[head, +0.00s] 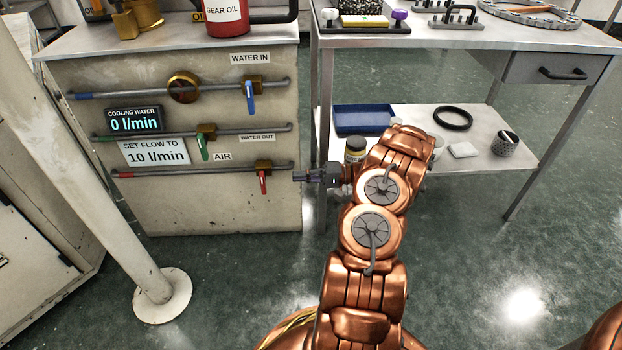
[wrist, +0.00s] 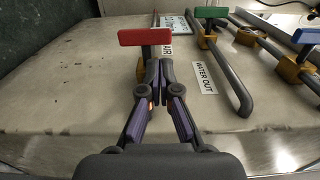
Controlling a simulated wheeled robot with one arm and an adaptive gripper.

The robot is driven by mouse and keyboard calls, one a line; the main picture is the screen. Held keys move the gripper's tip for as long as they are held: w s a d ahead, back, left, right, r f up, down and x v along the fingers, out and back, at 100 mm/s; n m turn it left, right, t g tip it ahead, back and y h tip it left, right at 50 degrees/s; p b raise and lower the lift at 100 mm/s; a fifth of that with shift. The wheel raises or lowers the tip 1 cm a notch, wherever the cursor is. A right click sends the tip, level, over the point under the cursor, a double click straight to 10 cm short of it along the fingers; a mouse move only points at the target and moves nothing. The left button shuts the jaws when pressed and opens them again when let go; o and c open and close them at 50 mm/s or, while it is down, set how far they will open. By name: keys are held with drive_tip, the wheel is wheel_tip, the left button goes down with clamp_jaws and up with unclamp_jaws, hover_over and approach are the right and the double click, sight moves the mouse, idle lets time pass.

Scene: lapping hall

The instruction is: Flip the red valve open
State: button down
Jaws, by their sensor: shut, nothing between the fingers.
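The red valve handle (head: 263,183) hangs straight down from its brass body (head: 263,164), across the lowest pipe, labelled AIR, on the cabinet's face. In the wrist view the red handle (wrist: 145,37) lies crosswise just beyond my fingertips, with the brass body partly hidden behind the fingers. My gripper (head: 298,177) is at the cabinet's right edge, to the right of the red valve, pointing left at about its height. In the wrist view my gripper (wrist: 160,68) is shut and empty, its tips close to the handle; contact cannot be told.
A green handle (head: 203,148) on the middle pipe and a blue handle (head: 250,98) on the top pipe also hang down. The cooling water display (head: 134,119) reads 0 l/min; a sign (head: 155,152) says 10 l/min. A steel table (head: 410,38) with a lower shelf stands right.

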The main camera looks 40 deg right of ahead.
sight(263, 179)
drive_tip(key=b+x, duration=0.2)
drive_tip(key=x, duration=0.6)
drive_tip(key=shift+b, duration=0.35)
